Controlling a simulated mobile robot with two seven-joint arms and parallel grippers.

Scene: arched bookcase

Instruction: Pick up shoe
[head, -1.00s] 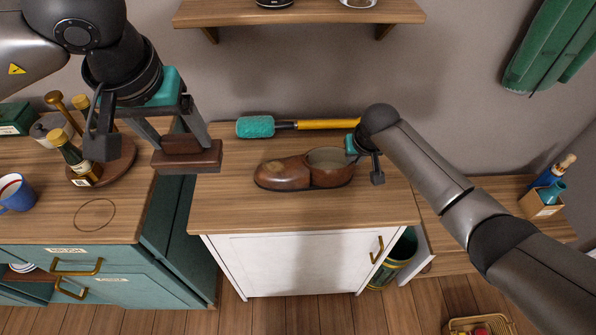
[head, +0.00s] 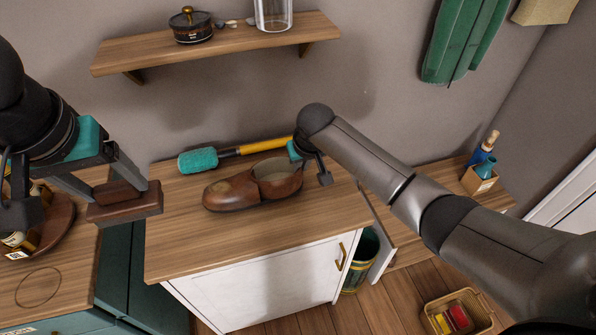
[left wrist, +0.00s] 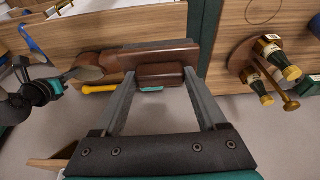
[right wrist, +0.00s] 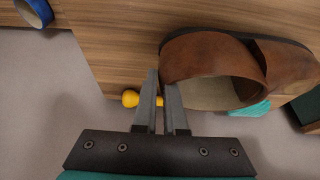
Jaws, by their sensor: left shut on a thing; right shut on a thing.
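A brown leather shoe (head: 232,192) is at the back of the wooden counter (head: 215,245), toe to the left, opening up. It appears upright on the counter. My right gripper (head: 312,165) is at its heel end, shut on the heel rim; the right wrist view shows the narrow fingers (right wrist: 165,100) at the edge of the shoe (right wrist: 205,58). My left gripper (head: 122,196) is shut on a dark brown block (head: 125,205), left of the shoe and apart from it. The block (left wrist: 155,75) also shows between the fingers in the left wrist view.
A teal-headed tool (head: 198,160) with a yellow handle lies behind the shoe. A shelf (head: 225,45) with a pot (head: 190,26) hangs above. A round wooden tray (head: 55,225) with bottles stands at left. The counter's front is clear.

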